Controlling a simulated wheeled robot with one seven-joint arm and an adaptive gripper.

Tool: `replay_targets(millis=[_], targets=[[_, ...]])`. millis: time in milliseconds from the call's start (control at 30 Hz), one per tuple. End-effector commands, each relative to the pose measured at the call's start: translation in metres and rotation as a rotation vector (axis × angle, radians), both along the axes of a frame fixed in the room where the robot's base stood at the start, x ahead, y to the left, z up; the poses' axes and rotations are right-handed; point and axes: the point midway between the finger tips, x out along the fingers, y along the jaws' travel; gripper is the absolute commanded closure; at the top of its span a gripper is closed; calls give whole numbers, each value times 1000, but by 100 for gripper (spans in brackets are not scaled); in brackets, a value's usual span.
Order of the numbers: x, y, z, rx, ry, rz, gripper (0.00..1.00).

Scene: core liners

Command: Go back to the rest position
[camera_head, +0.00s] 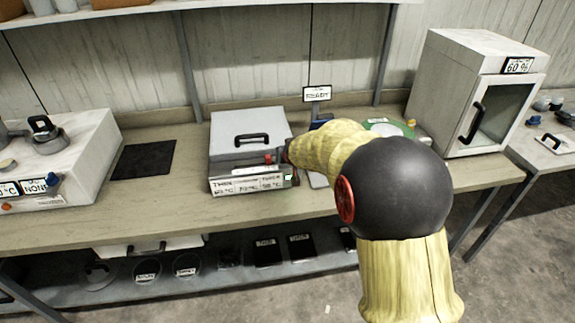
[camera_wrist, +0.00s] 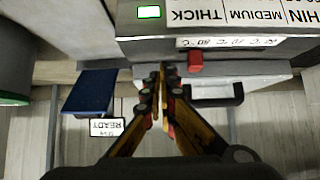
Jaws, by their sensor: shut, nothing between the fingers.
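My gripper (camera_wrist: 162,72) is shut and empty, its two fingers together in the middle of the wrist view. In the head view, my yellow-sleeved arm with its black joint hides most of the gripper, which is at the right side of a grey box-shaped machine (camera_head: 236,146). The machine has a black handle (camera_head: 251,139) on its lid, a red knob (camera_head: 268,158) and a front label reading THIN, MEDIUM, THICK. In the wrist view, the fingertips are close to the machine's edge, just left of the red knob (camera_wrist: 195,62); I cannot tell whether they touch it. A green light (camera_wrist: 149,12) is lit.
A READY sign (camera_head: 317,94) stands behind the machine. A white cabinet (camera_head: 455,95) reading 60 % stands right, and a white unit (camera_head: 72,160) left. A black mat (camera_head: 143,159) lies on the bench. A blue block (camera_wrist: 91,92) is near the gripper. Shelves run above and below.

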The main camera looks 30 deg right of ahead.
Motion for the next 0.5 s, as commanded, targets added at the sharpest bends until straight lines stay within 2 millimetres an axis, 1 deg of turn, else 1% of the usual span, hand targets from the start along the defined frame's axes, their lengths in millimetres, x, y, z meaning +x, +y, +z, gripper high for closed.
replay_targets(millis=[100,200,333,500], targets=[[-11,5,-4,-1,-1,1,100],[-17,7,-6,-1,-2,1,100],[-22,9,-8,0,-1,0,100],[-23,10,-8,0,-1,0,100]])
